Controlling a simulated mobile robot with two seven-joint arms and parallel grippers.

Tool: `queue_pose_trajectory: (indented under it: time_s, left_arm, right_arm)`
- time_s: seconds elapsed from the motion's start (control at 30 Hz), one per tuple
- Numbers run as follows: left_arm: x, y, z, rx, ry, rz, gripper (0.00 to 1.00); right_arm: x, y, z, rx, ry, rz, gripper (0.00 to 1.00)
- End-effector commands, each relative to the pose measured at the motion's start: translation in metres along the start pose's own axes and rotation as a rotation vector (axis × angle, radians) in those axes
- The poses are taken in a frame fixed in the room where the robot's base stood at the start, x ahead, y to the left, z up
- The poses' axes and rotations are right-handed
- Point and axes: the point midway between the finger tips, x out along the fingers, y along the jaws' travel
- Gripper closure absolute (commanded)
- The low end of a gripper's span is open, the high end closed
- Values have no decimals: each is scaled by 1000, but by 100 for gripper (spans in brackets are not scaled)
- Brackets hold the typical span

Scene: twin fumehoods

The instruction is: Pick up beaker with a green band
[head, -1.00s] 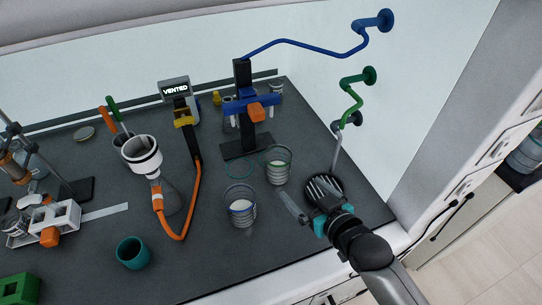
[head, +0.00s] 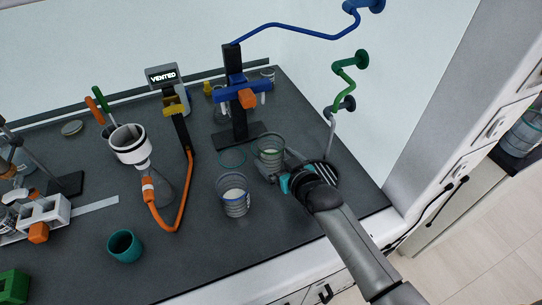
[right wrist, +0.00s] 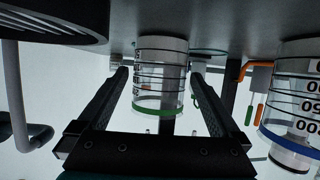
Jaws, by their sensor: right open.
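The beaker with a green band (head: 270,148) stands upright on the dark bench, right of the middle, and holds pale contents. In the right wrist view, which is upside down, the same beaker (right wrist: 160,78) appears between my two fingers, its green band near the rim. My right gripper (head: 276,172) is open at the beaker's near right side. In the right wrist view my right gripper (right wrist: 160,80) has one finger on each side of the beaker. I cannot tell whether either finger touches it. My left gripper is out of view.
A similar beaker with a blue band (head: 234,197) stands close by, at front left. A blue-clamped stand (head: 236,100) is behind the target. A teal cup (head: 124,246) and an orange hose (head: 178,215) are farther left.

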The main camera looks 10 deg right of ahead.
Motion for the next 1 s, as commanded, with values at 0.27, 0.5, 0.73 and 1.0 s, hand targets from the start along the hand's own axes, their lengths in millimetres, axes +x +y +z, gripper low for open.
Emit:
queue_pose_trajectory:
  time_s: [0.27, 0.5, 0.73, 1.0]
  left_arm:
    - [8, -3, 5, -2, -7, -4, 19]
    - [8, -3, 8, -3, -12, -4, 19]
    - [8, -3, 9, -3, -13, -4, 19]
    - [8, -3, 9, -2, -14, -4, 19]
  right_arm:
    - [30, -1, 1, 1, 0, -1, 0]
    - [33, -1, 0, 0, 0, -1, 0]
    - [32, 0, 0, 0, 0, 0, 18]
    - [32, 0, 1, 0, -1, 0, 48]
